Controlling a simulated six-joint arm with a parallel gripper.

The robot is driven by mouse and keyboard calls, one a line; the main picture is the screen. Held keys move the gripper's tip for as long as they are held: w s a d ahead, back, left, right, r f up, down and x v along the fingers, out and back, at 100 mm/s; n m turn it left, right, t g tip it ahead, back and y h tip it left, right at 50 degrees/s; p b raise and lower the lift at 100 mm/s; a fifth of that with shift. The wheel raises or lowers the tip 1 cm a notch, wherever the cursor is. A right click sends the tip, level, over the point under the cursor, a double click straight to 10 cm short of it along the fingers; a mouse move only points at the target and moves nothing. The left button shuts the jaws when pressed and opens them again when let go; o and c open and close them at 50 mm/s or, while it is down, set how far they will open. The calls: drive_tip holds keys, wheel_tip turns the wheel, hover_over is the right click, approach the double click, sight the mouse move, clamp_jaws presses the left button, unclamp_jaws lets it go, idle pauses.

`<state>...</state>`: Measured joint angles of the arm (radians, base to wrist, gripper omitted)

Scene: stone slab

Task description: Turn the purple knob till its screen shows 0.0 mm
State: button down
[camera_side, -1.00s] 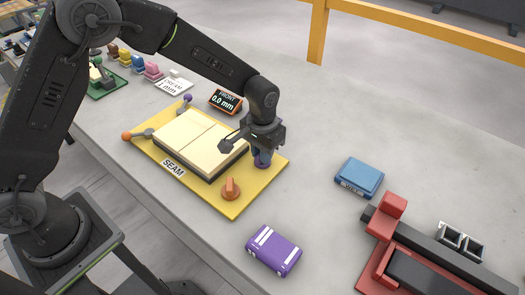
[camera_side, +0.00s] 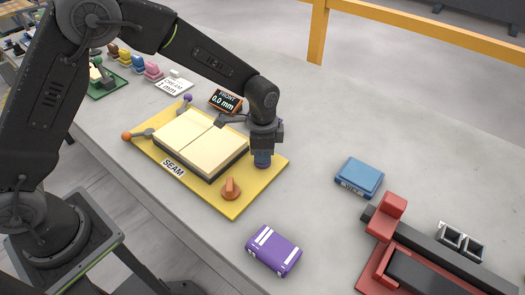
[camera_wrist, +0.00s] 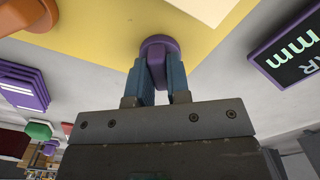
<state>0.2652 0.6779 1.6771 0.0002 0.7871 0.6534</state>
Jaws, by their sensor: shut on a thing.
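The purple knob (camera_side: 262,164) stands at the far right corner of the yellow board (camera_side: 238,206). It also shows in the wrist view (camera_wrist: 158,43), with its grip between my blue-grey fingers. My gripper (camera_side: 262,154) is shut on the knob from above, and the fingertips (camera_wrist: 158,75) press both sides. In the wrist view, a purple-framed screen (camera_wrist: 288,48) is cut off by the right edge; "mm" and part of a word show, but its number is out of frame. In the side view I cannot make out this screen. The orange-framed FRONT screen (camera_side: 226,101) reads 0.0 mm.
An orange knob (camera_side: 231,188) stands at the board's near corner, and cream blocks (camera_side: 203,143) lie on the board. A purple box (camera_side: 273,250), a blue box (camera_side: 359,178) and a red and black clamp (camera_side: 392,210) stand to the right. Bare slab lies between them.

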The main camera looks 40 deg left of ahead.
drive_tip(key=shift+m, duration=0.5)
drive_tip(key=c, duration=1.1)
unclamp_jaws()
wheel_tip(320, 180, up, 14)
drive_tip(key=shift+f, duration=0.1)
